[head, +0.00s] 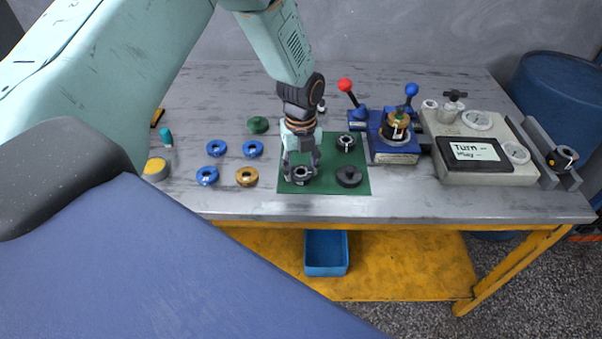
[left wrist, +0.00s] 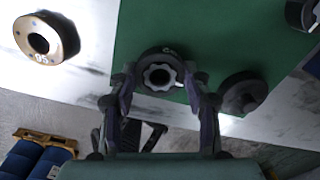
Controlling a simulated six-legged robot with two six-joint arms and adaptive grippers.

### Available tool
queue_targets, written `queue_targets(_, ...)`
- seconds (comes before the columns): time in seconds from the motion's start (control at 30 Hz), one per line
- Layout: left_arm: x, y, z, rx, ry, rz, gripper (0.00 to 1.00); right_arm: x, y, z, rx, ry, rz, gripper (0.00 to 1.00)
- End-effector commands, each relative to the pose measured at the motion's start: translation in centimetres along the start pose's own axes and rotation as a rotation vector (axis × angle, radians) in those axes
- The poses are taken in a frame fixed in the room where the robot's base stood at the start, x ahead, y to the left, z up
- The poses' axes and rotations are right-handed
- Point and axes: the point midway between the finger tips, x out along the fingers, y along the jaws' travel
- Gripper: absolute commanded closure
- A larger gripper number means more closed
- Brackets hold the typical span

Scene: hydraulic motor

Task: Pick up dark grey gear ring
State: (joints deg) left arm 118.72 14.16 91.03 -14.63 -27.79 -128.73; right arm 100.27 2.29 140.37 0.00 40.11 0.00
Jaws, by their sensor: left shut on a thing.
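The dark grey gear ring (head: 302,173) is at the front left of the green mat (head: 325,186). It also shows in the left wrist view (left wrist: 159,75), with a toothed opening in its middle. My left gripper (head: 301,168) points down at it, and its fingers (left wrist: 163,90) are shut on the ring from both sides. I cannot tell whether the ring touches the mat or is slightly raised. My right gripper is not in view.
A dark flanged part (head: 349,176) lies just right of the gripper on the mat, and another dark ring (head: 346,142) behind it. A golden ring (head: 246,176) and several blue rings (head: 207,176) lie to the left. A blue fixture (head: 392,150) with levers stands right.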

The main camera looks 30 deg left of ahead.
Motion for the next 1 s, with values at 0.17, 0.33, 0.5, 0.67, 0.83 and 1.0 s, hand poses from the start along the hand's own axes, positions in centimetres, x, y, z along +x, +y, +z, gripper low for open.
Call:
queue_targets(0.17,-0.1,-0.1,0.1,0.000,-0.002,-0.002,0.97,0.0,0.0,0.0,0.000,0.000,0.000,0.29)
queue_targets(0.33,-0.2,-0.1,0.1,0.000,-0.002,-0.003,0.97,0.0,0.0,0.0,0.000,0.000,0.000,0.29)
queue_targets(0.5,-1.9,-0.1,0.1,0.000,-0.003,-0.005,0.97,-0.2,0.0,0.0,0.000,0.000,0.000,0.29)
queue_targets(0.67,-5.2,-0.2,0.1,-0.001,-0.004,-0.006,0.97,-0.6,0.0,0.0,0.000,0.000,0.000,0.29)
queue_targets(0.83,-8.2,-0.1,0.1,0.000,-0.003,-0.004,0.97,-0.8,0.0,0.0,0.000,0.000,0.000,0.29)
queue_targets(1.0,-9.8,-0.1,0.1,0.000,-0.002,-0.002,0.97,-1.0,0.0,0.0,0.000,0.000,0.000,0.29)
